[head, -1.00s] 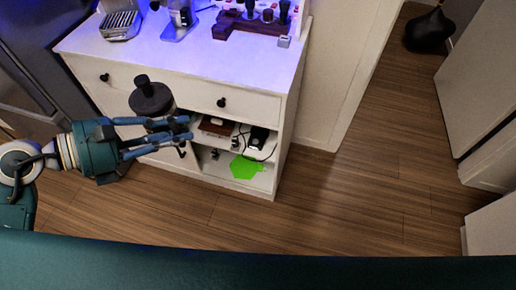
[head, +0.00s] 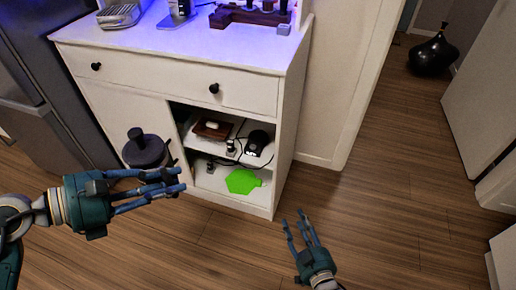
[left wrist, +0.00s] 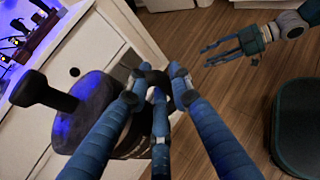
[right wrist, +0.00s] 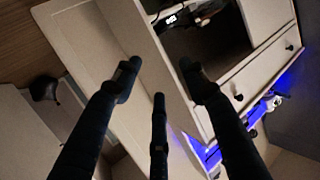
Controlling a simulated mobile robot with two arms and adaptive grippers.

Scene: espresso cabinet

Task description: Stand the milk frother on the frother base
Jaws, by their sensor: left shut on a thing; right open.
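The milk frother, a dark jug with a knobbed lid (head: 147,152), is in my left gripper (head: 178,182) in front of the cabinet's left door. In the left wrist view the fingers close on its dark handle (left wrist: 157,78), and the frother body (left wrist: 88,112) is left of them. My right gripper (head: 295,216) is open and empty over the floor, right of the cabinet's front. A small black device with a lit front (head: 258,142) stands on the upper open shelf. It may be the frother base, but I cannot tell. Its lit display shows in the right wrist view (right wrist: 171,19).
A brown tray (head: 212,129) sits left of the black device, with cables nearby. A bright green hexagon (head: 243,181) lies on the lower shelf. The white cabinet (head: 287,130) has a side wall right of the opening. The wooden floor (head: 380,200) is clear.

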